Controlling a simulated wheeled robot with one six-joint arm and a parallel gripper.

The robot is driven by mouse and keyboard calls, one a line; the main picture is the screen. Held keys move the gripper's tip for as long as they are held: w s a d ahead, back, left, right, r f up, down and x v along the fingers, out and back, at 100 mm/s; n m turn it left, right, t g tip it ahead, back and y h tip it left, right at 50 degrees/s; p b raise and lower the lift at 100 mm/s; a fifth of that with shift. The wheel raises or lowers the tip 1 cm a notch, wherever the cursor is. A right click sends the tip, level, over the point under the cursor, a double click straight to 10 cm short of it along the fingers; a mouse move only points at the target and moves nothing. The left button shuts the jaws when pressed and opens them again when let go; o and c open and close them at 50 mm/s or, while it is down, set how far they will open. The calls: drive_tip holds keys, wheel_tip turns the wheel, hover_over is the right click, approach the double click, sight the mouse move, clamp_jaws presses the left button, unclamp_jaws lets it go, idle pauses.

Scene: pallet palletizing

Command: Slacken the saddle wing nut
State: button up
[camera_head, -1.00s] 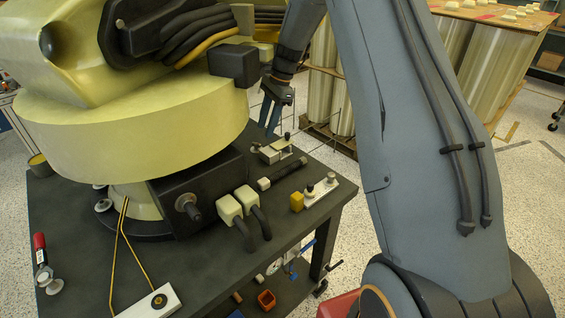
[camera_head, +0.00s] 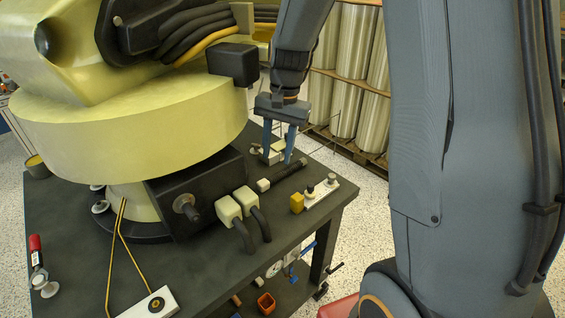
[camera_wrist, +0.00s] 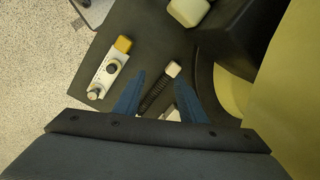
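My gripper (camera_head: 279,158) points down over the far right part of the dark table, its two blue fingers apart and nothing seen between the tips. A small pale metal fitting (camera_head: 272,151), perhaps the saddle, stands behind and between the fingers, partly hidden by them. I cannot make out its wing nut. In the wrist view my gripper (camera_wrist: 162,74) is also open. A dark ribbed rod with a pale end block (camera_wrist: 173,69) lies between and beneath the fingers. Pale parts, perhaps of the fitting (camera_wrist: 170,113), show near the gripper body, mostly hidden.
A white plate with two knobs (camera_head: 322,191) and a yellow block (camera_head: 297,203) sit at the table's right edge. The big yellow machine base (camera_head: 130,135) fills the left. Two cream connectors with black cables (camera_head: 230,210) stand in front. Lower shelf holds small items.

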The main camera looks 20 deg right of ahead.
drive_tip(key=shift+s+a+n, duration=0.1)
drive_tip(key=shift+s+n, duration=0.45)
drive_tip(key=shift+s, duration=0.75)
drive_tip(key=shift+s+a+n, duration=0.1)
drive_tip(key=shift+s+n, duration=0.45)
drive_tip(key=shift+s, duration=0.75)
drive_tip(key=shift+c, duration=0.3)
